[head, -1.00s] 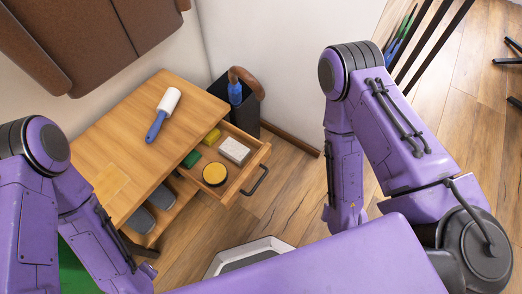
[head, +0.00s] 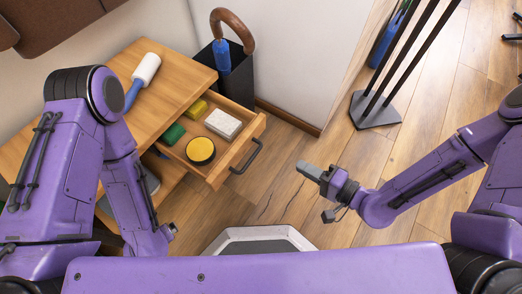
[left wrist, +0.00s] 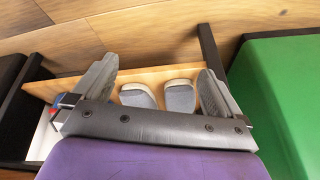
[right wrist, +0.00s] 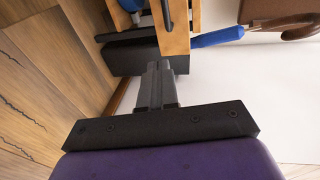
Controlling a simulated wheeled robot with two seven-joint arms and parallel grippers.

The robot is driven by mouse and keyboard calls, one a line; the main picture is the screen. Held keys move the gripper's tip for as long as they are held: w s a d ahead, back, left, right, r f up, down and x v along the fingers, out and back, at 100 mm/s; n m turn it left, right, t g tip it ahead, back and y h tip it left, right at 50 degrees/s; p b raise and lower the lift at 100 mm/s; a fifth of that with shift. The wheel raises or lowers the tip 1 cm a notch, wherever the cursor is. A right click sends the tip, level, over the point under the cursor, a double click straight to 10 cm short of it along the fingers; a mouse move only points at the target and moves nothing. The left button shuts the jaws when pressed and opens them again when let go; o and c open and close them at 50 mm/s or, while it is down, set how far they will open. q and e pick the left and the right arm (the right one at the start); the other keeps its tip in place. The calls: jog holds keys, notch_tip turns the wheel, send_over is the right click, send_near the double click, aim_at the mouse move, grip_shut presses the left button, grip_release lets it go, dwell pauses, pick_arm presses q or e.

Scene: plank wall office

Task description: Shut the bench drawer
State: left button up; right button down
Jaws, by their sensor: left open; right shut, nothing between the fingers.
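The wooden bench (head: 180,70) stands at the left in the head view. Its drawer (head: 218,183) is pulled out, with a dark bar handle (head: 247,157) on its front. In it lie a yellow sponge (head: 196,108), a green sponge (head: 172,133), a white block (head: 223,123) and a round yellow-topped tin (head: 201,150). My right gripper (head: 303,168) is shut and empty, right of the handle and apart from it. It also shows shut in the right wrist view (right wrist: 158,68). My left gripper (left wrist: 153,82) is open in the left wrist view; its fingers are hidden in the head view.
A lint roller (head: 146,70) lies on the bench top. A black bin (head: 236,78) with an umbrella (head: 233,28) stands behind the drawer. Grey slippers (left wrist: 180,97) lie on the lower shelf. A dark stand (head: 376,110) is at the back right. Floor before the drawer is clear.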

jog(key=r+y, duration=0.2)
jog(key=n+b, duration=0.1)
jog(key=b, duration=0.4)
send_near(250, 135)
jog(key=shift+y, duration=0.4)
jog(key=x, duration=0.3)
jog(key=f+x, duration=0.1)
jog(key=x, duration=0.1)
jog(key=shift+w+a, duration=0.25)
jog(key=shift+w, duration=0.05)
jog(key=shift+w+a+r, duration=0.15)
jog(key=shift+w+a, duration=0.15)
jog(key=shift+a, duration=0.15)
pick_arm(q)
notch_tip(250, 135, down, 6)
jog(key=s+m+g+h, duration=0.1)
jog(key=s, duration=0.1)
jog(key=shift+d+f+m+g, duration=0.25)
jog(key=shift+d+m+g, duration=0.05)
jog(key=shift+d+g, duration=0.1)
jog(key=shift+a, duration=0.1)
pick_arm(e)
jog(key=shift+w, duration=0.1)
